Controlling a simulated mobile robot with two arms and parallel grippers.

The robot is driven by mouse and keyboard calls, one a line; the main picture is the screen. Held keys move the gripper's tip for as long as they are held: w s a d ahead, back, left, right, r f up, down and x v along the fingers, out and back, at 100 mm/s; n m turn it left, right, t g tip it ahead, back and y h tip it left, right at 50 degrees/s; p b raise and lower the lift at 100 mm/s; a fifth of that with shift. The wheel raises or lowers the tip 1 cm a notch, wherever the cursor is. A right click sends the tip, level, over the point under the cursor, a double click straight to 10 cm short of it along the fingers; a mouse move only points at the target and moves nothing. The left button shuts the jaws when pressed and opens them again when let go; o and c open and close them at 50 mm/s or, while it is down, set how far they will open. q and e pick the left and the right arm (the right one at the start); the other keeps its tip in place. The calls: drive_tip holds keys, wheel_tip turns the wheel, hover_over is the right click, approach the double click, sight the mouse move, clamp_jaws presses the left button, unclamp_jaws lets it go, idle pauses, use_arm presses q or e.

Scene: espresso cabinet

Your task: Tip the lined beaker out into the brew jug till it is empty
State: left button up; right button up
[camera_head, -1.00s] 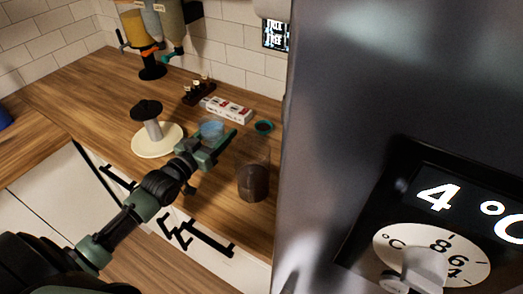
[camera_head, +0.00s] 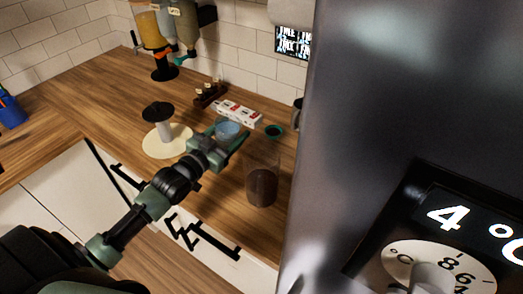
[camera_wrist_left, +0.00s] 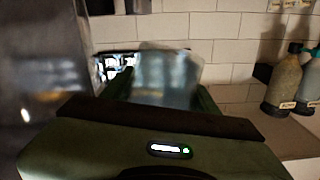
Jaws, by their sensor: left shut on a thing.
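My left gripper (camera_head: 234,142) is shut on a clear, bluish beaker (camera_head: 228,130) above the wooden counter. The beaker also shows in the left wrist view (camera_wrist_left: 165,80), blurred between the fingers; its lines and fill level cannot be made out. A tall clear jug (camera_head: 262,186) with dark brown contents stands on the counter, just right of and nearer than the gripper. The beaker is apart from the jug in the picture and looks about upright. My right gripper is not in view.
A grey fridge (camera_head: 390,100) with a dial blocks the right side. A white-based stand with a black top (camera_head: 158,112) is left of the gripper. The left counter is mostly clear.

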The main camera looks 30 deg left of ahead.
sight(237, 120)
use_arm(q)
drive_tip(key=shift+s+d+r+m, duration=0.1)
drive_tip(key=shift+d+r+m, duration=0.1)
drive_tip(key=shift+r, duration=0.25)
drive_tip(key=shift+d+r+m, duration=0.15)
drive_tip(key=shift+r+m, duration=0.05)
drive_tip(key=shift+r, duration=0.35)
drive_tip(key=shift+a+r+p, duration=0.1)
drive_tip(key=shift+r+p, duration=0.05)
drive_tip(key=shift+p, duration=0.2)
drive_tip(key=shift+d+r+m, duration=0.4)
drive_tip(key=shift+m, duration=0.1)
drive_tip(key=shift+a, duration=0.1)
drive_tip(key=shift+r, duration=0.15)
drive_tip(key=shift+s+d+r+m, duration=0.1)
drive_tip(key=shift+d+r+m, duration=0.25)
drive_tip(key=shift+r+m, duration=0.05)
